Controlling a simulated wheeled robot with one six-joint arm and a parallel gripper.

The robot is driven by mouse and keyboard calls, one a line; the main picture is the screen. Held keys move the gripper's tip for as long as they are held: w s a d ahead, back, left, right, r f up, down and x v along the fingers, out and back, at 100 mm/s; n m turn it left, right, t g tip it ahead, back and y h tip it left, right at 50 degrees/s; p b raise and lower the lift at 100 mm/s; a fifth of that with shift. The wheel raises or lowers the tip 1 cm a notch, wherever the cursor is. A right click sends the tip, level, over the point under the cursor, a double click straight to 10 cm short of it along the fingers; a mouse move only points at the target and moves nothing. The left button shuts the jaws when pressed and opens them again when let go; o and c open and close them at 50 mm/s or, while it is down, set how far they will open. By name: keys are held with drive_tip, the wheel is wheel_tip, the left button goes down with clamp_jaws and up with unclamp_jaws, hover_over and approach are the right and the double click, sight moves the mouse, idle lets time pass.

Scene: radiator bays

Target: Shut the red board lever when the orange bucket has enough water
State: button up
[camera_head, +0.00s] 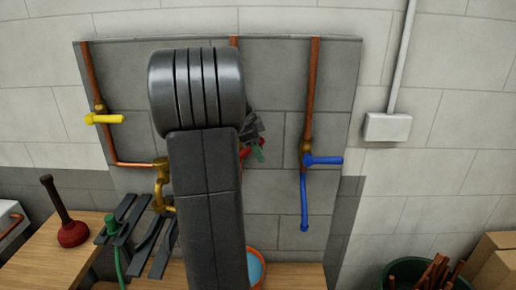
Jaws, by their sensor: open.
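The red board lever (245,152) shows only as a small red piece on the grey board, just right of my arm. Most of it is hidden, so I cannot tell its angle. My gripper (254,138) is open beside or in front of it, partly hidden behind my arm; whether it touches the lever is unclear. The orange bucket (263,280) stands below, right of my arm's lower part. Only its right side shows, with a blue water surface inside. Its full level and any stream into it are hidden by my arm.
A yellow lever (105,119) and a blue lever (325,160) sit on copper pipes either side. A brass tap (161,185) is left of my arm. A green tub (397,276) stands right.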

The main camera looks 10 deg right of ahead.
clamp_jaws()
